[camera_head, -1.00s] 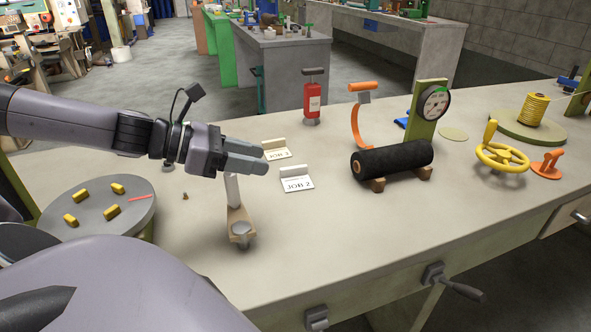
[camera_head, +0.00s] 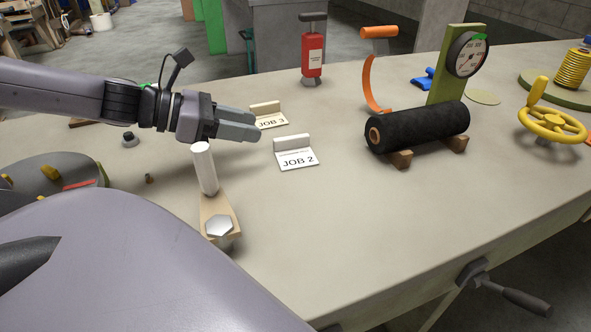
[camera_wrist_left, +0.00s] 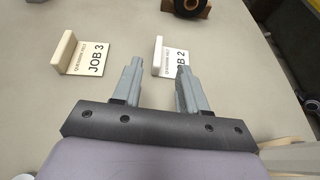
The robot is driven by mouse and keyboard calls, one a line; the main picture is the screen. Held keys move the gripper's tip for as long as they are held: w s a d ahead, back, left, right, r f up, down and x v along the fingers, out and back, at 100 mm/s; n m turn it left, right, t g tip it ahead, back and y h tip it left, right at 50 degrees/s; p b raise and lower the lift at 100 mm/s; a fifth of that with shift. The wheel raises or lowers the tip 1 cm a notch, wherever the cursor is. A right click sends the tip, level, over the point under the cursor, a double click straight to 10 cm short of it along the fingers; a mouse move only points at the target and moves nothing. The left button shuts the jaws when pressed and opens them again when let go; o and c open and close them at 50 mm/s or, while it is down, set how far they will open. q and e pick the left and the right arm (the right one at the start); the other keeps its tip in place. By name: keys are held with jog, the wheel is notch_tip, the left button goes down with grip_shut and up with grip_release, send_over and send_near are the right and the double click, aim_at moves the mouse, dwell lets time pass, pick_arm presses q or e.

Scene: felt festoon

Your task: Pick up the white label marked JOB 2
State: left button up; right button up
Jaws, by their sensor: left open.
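The white JOB 2 label (camera_head: 297,158) lies flat on the bench, with a white raised block along its back edge. It also shows in the wrist view (camera_wrist_left: 171,57), partly covered by my right-hand fingertip. My left gripper (camera_head: 257,126) is open and empty, left of the label in the head view. In the wrist view its two fingers (camera_wrist_left: 158,68) point toward the label and stay short of closing around it. The similar JOB 3 label (camera_head: 271,121) has a tan block and lies just behind, near the fingertips; it also shows in the wrist view (camera_wrist_left: 95,58). My right gripper is out of view.
A white post on a wooden base (camera_head: 204,170) stands close below my left gripper. A black roller (camera_head: 425,127) on wooden blocks lies to the right. A red extinguisher-like item (camera_head: 312,55) and an orange hook (camera_head: 371,80) stand behind. Bench in front of the label is clear.

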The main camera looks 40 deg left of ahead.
aim_at(287, 138)
pick_arm(q)
jog(key=shift+f, duration=0.65)
jog(key=shift+p+x, duration=0.85)
jog(key=shift+x, duration=2.1)
jog(key=shift+w+d+f, duration=0.15)
jog(key=shift+w+d, duration=0.1)
jog(key=shift+w, duration=0.25)
grip_shut()
